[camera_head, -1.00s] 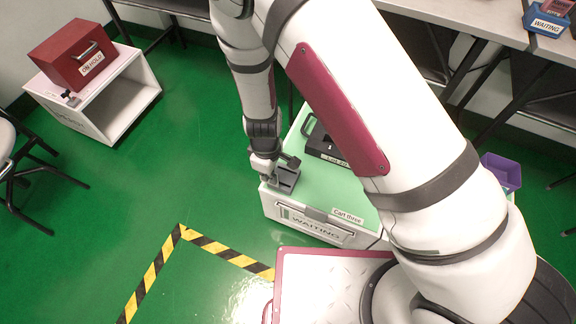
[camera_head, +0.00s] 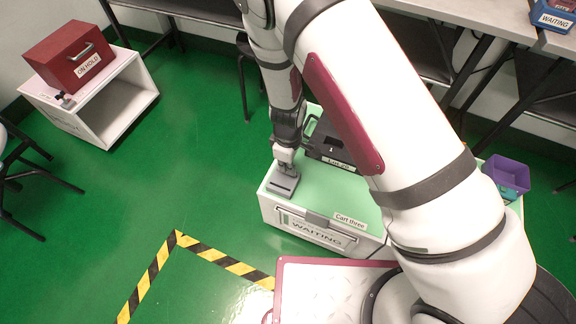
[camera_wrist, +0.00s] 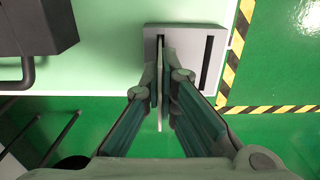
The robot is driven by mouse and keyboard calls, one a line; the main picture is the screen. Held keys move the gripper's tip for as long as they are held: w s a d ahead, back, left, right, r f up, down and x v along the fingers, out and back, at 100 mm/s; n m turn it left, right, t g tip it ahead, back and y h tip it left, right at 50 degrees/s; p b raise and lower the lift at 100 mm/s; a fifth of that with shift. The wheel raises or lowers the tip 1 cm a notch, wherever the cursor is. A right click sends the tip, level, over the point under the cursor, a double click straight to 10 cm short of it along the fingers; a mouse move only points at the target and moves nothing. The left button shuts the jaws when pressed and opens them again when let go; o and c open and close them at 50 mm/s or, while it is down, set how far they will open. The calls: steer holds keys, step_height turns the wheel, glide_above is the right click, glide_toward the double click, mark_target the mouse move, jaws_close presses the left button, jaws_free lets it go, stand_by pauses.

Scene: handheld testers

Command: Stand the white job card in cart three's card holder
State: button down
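Cart three (camera_head: 335,197) has a pale green top with a grey card holder (camera_head: 282,186) at its near left corner. In the wrist view, the holder (camera_wrist: 207,88) is a grey block with a long dark slot on its right side. My gripper (camera_wrist: 160,78) points down over the left part of the holder, its fingers closed around a thin white card (camera_wrist: 160,118) seen edge-on. The card lines up parallel with the visible slot; whether its lower edge is inside a slot is hidden. The head view shows my gripper (camera_head: 285,168) right at the holder.
A black case (camera_head: 330,143) with a handle stands behind the holder on the cart. A purple bin (camera_head: 507,173) is at the cart's right. A red box (camera_head: 70,53) labelled ON HOLD sits on a white cart at left. Yellow-black tape (camera_head: 225,261) marks the green floor.

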steer(key=shift+f, duration=0.2)
steer(key=c, duration=1.8)
jaws_free()
steer(key=shift+r, duration=0.15)
step_height(320, 180, up, 12)
steer(key=p, duration=0.4)
steer(key=shift+r, duration=0.1)
